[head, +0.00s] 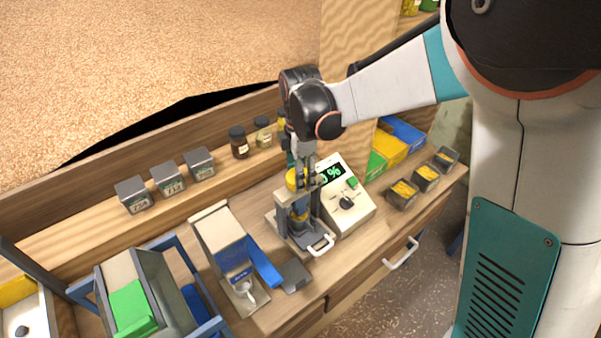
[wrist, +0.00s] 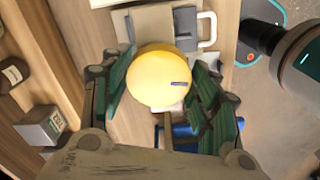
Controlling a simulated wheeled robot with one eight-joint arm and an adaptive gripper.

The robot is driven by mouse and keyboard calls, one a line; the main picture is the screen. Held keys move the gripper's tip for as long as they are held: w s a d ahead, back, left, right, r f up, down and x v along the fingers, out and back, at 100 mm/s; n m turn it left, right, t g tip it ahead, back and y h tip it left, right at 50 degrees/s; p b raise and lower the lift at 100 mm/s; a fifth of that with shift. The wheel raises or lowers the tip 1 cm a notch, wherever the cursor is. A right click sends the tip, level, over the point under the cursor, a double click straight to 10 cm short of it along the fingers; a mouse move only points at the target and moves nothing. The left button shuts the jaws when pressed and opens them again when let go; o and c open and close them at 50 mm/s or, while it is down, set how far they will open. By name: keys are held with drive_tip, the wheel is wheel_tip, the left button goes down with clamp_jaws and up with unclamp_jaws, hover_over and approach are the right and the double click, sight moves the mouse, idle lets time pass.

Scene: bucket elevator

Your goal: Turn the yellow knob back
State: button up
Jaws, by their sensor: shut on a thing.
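The yellow knob (head: 295,179) sits on top of a small grey press-like device (head: 283,222) on the bench, left of the white display box. In the wrist view the knob (wrist: 159,77) is a round yellow disc with a short dark slot mark on its right side. My gripper (head: 301,170) comes down on it from above. In the wrist view the green-padded fingers of my gripper (wrist: 160,88) stand on either side of the knob, closed on it.
A white box (head: 357,211) with a green percent display stands right beside the device. A dispenser with a blue chute (head: 263,262) and a white cup (head: 247,292) stand to the left. Jars (head: 239,142) and grey tins (head: 168,177) line the back shelf.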

drive_tip(key=shift+n, duration=1.1)
drive_tip(key=o, duration=1.1)
drive_tip(key=shift+c, duration=0.2)
wheel_tip(320, 180, up, 12)
drive_tip(key=shift+w, duration=0.1)
